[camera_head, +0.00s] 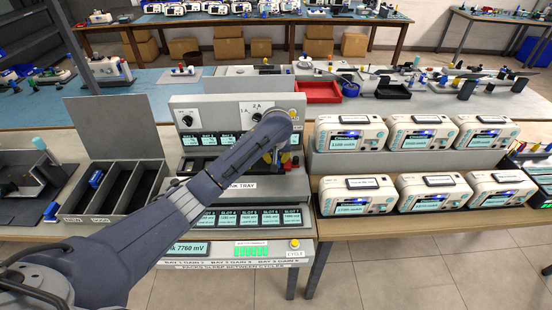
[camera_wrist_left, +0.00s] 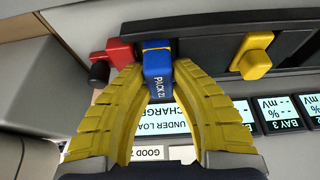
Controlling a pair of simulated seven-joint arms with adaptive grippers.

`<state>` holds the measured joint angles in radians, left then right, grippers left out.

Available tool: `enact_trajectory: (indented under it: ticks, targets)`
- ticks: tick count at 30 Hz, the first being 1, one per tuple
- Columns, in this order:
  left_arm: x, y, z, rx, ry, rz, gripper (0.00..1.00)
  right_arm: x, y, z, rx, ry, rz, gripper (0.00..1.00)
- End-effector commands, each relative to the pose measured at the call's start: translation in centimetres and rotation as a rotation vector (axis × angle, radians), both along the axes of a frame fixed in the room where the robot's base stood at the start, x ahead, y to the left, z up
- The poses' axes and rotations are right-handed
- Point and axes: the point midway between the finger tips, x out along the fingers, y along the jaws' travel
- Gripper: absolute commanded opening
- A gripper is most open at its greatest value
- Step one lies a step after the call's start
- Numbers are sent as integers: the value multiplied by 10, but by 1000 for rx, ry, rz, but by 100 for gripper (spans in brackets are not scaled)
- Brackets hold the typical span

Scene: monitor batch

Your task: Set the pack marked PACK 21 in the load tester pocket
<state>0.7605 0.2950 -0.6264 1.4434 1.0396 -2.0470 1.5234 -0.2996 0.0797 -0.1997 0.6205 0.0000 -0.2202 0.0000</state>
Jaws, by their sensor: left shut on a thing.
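In the left wrist view the blue pack marked PACK 21 (camera_wrist_left: 158,84) is between the yellow fingers of my left gripper (camera_wrist_left: 158,96), which is shut on it. The pack's far end is at a dark bar (camera_wrist_left: 205,42) on the light grey tester; I cannot tell whether it is inside a pocket. In the head view my left gripper (camera_head: 274,157) is at the grey tester rack (camera_head: 185,106), mostly hidden by its own arm. The pack cannot be made out there. My right gripper is not in view.
In the wrist view a red block (camera_wrist_left: 120,52) is close left of the pack and a yellow block (camera_wrist_left: 254,56) is to its right. In the head view a divided dark bin (camera_head: 120,188) holds another blue item (camera_head: 96,178). Several white monitors (camera_head: 352,133) fill the right bench.

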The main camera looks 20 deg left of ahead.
Motion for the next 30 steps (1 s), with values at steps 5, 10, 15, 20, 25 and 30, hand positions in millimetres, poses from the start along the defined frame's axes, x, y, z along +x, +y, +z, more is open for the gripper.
enact_trajectory:
  ticks: [5, 10, 15, 20, 25, 30]
  targets:
    - [0, 0, -5, -1, -1, 0, 0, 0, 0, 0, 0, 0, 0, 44]
    - [0, 0, -5, -1, -1, 0, 0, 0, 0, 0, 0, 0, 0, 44]
    - [0, 0, -8, 0, 0, 0, 0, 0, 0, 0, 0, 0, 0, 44]
    - [0, 0, -8, 0, 0, 0, 40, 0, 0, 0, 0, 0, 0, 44]
    - [0, 0, -8, 0, 0, 0, 43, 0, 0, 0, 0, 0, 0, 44]
    - [0, 0, -6, -1, -1, 0, 43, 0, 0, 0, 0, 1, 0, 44]
